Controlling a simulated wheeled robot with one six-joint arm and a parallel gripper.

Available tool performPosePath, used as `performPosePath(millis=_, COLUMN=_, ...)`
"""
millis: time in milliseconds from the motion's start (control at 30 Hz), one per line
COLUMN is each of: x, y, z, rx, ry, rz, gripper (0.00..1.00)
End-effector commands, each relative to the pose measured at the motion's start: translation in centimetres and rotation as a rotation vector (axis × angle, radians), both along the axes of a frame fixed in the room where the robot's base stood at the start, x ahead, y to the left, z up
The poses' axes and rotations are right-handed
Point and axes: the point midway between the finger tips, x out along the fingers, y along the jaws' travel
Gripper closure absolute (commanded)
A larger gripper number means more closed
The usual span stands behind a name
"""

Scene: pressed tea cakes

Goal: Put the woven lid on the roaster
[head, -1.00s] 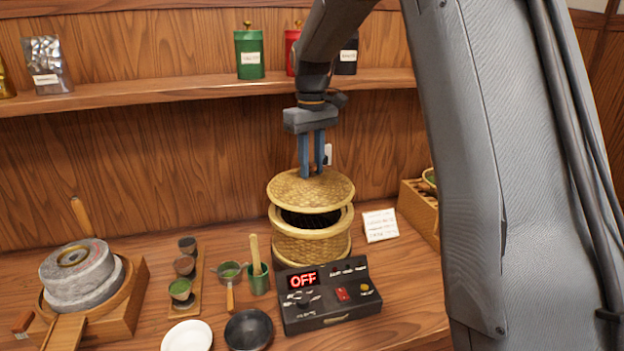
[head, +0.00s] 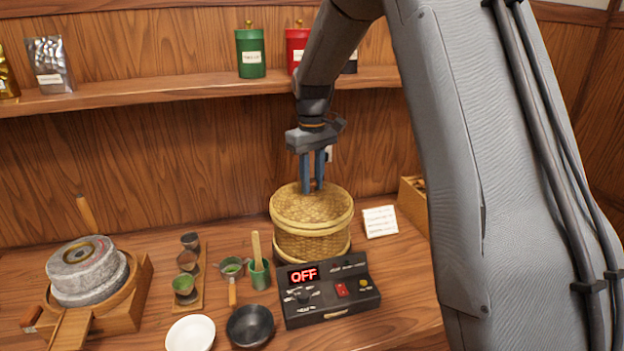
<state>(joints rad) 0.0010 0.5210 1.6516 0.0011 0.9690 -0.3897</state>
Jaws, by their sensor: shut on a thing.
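The woven lid (head: 318,207) is a round, tan wicker disc. It lies level across the mouth of the roaster, and its edge meets the roaster's thick rim all round as far as I can see. The roaster (head: 312,243) is a round woven basket body standing behind the control box. My gripper (head: 312,189) points down from above with its two blue fingers close together at the lid's middle, shut on the lid. The part between the fingertips is too small to make out. The roaster's dark inside is hidden by the lid.
The black control box (head: 328,291) reading OFF stands right in front of the roaster. A small card (head: 380,222) stands to its right, a green cup (head: 259,275) to its left. A shelf (head: 180,92) with tins runs behind. A stone mill (head: 88,272) is at left.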

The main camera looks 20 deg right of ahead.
Motion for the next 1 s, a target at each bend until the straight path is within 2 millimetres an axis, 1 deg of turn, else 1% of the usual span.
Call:
performPosePath(millis=167, x=0.0, y=0.0, z=-0.4, rx=0.0, ry=0.0, rz=0.0, gripper=1.0)
performPosePath(millis=200, x=0.0, y=0.0, z=-0.4, rx=0.0, ry=0.001, rz=0.0, gripper=0.68)
performPosePath(millis=267, x=0.0, y=0.0, z=-0.4, rx=0.0, ry=0.001, rz=0.0, gripper=0.58)
performPosePath(millis=300, x=0.0, y=0.0, z=-0.4, rx=0.0, ry=0.001, rz=0.0, gripper=0.56)
performPosePath(millis=567, x=0.0, y=0.0, z=-0.3, rx=0.0, ry=0.0, rz=0.0, gripper=0.56)
performPosePath(millis=667, x=0.0, y=0.0, z=0.2, rx=0.0, ry=-0.001, rz=0.0, gripper=0.56)
performPosePath(millis=767, x=0.1, y=0.0, z=1.4, rx=0.0, ry=-0.003, rz=0.0, gripper=0.56)
performPosePath(millis=867, x=0.2, y=0.0, z=3.0, rx=0.0, ry=-0.006, rz=0.0, gripper=0.56)
performPosePath(millis=1000, x=0.2, y=0.0, z=6.0, rx=0.0, ry=-0.005, rz=0.0, gripper=0.56)
